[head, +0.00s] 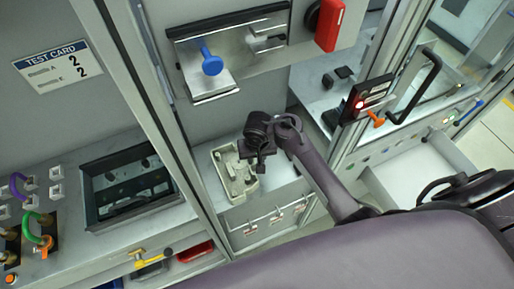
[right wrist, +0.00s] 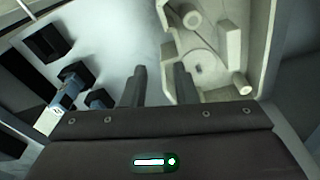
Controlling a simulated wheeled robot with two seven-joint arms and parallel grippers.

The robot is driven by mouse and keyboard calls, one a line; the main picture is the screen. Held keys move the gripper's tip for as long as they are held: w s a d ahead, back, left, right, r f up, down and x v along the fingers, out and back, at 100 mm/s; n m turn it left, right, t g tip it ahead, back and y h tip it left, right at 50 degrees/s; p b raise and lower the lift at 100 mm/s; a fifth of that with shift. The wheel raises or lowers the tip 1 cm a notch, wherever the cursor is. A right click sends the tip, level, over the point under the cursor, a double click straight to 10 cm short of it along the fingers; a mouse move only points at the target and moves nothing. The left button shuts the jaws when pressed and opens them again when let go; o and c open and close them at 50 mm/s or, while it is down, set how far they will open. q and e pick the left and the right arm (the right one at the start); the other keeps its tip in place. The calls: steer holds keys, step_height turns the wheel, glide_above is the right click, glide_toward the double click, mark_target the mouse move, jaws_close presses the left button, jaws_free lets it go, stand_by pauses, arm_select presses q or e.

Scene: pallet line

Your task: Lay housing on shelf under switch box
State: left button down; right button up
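The housing (head: 237,180), a pale beige casting with raised ribs and bosses, lies on a light grey shelf (head: 277,176) in the head view. In the right wrist view the housing (right wrist: 213,62) fills the upper right. My right gripper (head: 258,162) is over the housing's right part in the head view. In the right wrist view its two fingers (right wrist: 160,88) stand apart, with the housing's left edge near the right finger. I cannot tell whether they touch it. A red switch-like box (head: 329,26) is on the panel above; I cannot tell whether it is the switch box. My left gripper is not in view.
A steel fixture with a blue knob (head: 211,62) juts out above the shelf. A dark recessed tray (head: 128,183) and coloured cables (head: 40,232) are at left. Cabinet posts flank the shelf. A dark box with a red light (head: 368,98) and an open pale drawer (head: 410,170) are at right.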

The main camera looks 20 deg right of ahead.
step_height(320, 180, up, 8)
steer(key=s, duration=0.1)
steer(key=shift+p, duration=0.3)
steer(key=shift+a, duration=0.1)
steer(key=shift+s, duration=0.1)
